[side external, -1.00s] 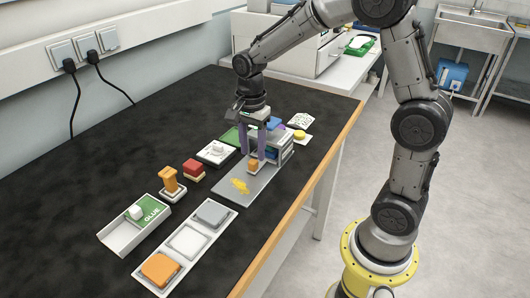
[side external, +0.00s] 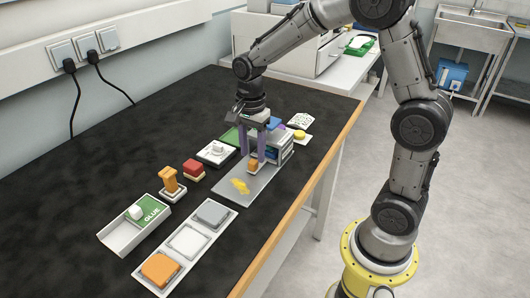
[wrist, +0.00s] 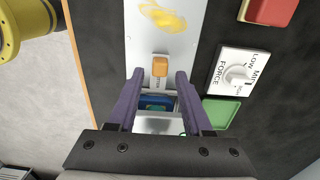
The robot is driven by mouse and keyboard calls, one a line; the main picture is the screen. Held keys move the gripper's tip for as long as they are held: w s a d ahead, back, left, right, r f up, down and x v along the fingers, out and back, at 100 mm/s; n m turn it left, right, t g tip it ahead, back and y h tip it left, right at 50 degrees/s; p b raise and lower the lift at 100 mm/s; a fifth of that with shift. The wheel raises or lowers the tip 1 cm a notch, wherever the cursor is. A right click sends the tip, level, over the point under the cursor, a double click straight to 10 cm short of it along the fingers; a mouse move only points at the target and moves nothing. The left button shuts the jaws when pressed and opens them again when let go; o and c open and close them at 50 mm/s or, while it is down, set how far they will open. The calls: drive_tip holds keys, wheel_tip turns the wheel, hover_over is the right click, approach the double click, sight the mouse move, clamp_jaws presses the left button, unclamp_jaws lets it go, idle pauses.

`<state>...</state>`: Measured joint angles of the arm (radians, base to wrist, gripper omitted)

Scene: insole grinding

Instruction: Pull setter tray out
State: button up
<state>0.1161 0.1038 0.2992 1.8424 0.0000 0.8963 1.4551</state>
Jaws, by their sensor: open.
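An orange block-shaped handle (side external: 252,167) stands at the inner end of a flat grey plate (side external: 236,190) with a yellow smear; I take it for the setter tray's handle. The handle also shows in the wrist view (wrist: 160,66). Behind it is a small grey box-like unit (side external: 285,152) with blue parts inside. My gripper (side external: 254,158) points down over the handle, its purple fingers open. In the wrist view its fingers (wrist: 160,76) lie to the left and right of the handle, with gaps. The tray body is mostly hidden.
A white dial panel (side external: 216,152), a green pad (side external: 231,137) and a red block (side external: 194,169) stand left of the plate. A white tray with several pads (side external: 166,251) and a glue tray (side external: 120,243) lie nearer. The wooden table edge (side external: 290,231) runs along the right.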

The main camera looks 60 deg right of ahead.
sight(253, 161)
drive_tip(key=shift+f, duration=2.25)
drive_tip(key=shift+r, duration=0.1)
clamp_jaws()
drive_tip(key=shift+a, duration=4.3)
unclamp_jaws()
drive_tip(key=shift+a, duration=0.1)
drive_tip(key=shift+r, duration=0.15)
wheel_tip(253, 161, up, 7)
